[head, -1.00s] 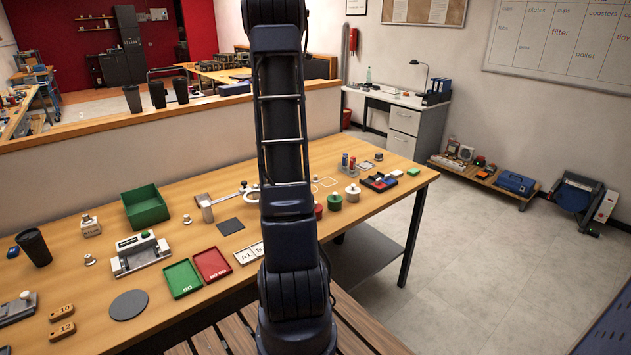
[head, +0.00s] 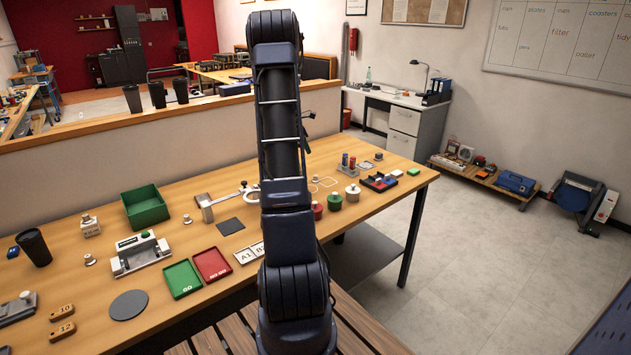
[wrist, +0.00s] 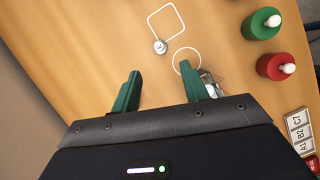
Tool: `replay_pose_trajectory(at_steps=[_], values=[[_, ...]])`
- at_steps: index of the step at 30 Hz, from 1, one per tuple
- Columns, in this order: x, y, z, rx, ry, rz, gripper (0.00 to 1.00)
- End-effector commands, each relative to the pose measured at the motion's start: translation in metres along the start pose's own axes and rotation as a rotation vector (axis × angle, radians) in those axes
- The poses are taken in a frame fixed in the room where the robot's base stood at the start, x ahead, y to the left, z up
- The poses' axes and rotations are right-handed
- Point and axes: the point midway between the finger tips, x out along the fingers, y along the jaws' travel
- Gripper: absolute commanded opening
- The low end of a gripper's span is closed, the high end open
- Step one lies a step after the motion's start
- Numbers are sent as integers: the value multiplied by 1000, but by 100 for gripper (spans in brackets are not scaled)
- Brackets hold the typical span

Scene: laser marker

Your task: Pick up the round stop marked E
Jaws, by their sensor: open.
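In the wrist view a small round metallic piece (wrist: 160,46) stands on the table, at a corner of a white square outline. I cannot read a letter on it, so I cannot tell if it is the stop marked E. My gripper (wrist: 163,80) is open and empty, its green fingers spread; the piece shows beyond the fingertips, between them. A clear or metallic object (wrist: 211,86) is partly hidden by the right finger. In the head view similar small knobbed pieces stand at left, one (head: 187,219) near the green bin and one (head: 90,260) beside the grey fixture. My arm hides the table's middle.
A green pot (wrist: 262,23) and a red pot (wrist: 277,66) with white knobs stand at right in the wrist view. Label tiles (wrist: 300,136) lie below them. A white circle outline (wrist: 186,61) is near the piece. The green bin (head: 146,205) is at left in the head view.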

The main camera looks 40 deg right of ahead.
Motion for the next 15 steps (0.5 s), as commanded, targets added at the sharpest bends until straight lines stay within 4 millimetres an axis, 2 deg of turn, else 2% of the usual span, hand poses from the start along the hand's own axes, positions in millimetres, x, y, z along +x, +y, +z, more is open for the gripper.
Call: replay_pose_trajectory(at_steps=[1,4,15], values=[[16,0,-8,-3,1,-4,45],[38,0,-16,-1,1,-3,45],[75,0,-21,1,0,-1,45]])
